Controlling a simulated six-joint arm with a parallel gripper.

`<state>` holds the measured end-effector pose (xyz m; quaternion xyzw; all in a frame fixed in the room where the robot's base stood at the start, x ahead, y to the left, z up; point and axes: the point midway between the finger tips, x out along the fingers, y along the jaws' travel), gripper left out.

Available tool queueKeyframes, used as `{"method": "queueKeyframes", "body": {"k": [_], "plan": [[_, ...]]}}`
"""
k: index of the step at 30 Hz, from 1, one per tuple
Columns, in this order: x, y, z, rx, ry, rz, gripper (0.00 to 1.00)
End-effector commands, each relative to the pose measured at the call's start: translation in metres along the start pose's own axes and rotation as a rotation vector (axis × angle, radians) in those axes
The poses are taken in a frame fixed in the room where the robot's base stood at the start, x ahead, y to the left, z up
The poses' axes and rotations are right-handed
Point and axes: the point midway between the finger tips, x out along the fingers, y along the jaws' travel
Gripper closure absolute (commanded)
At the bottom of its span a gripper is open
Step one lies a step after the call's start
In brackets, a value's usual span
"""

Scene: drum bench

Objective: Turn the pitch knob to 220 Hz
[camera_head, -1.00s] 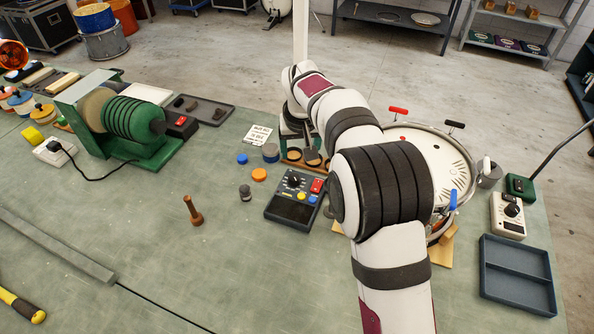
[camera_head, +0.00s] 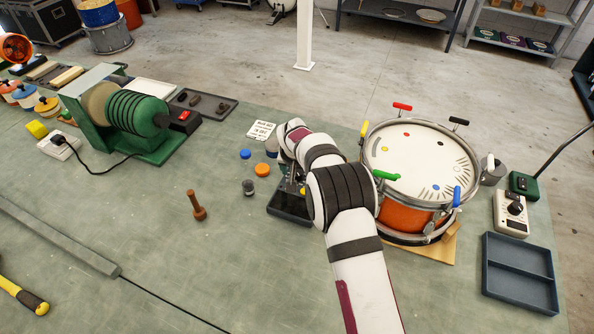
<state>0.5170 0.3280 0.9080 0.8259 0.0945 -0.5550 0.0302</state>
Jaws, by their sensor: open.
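An orange drum (camera_head: 407,217) with coloured tuning keys stands right of my arm. A wooden peg (camera_head: 196,205) stands left of the dark box. A blue-grey tray (camera_head: 518,272) lies at the front right. The bench in front of the peg is mostly clear.

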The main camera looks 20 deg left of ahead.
Motion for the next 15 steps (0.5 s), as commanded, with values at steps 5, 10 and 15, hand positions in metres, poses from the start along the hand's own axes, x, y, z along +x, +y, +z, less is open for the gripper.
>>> {"method": "queueKeyframes", "body": {"k": [5,10,15], "plan": [[0.0010,0.0000,-0.0003,0.000,0.001,0.000,0.26],[0.0008,0.0001,-0.0002,0.000,0.000,0.000,0.44],[0.0007,0.0000,-0.0002,0.000,0.000,0.000,0.75]]}}
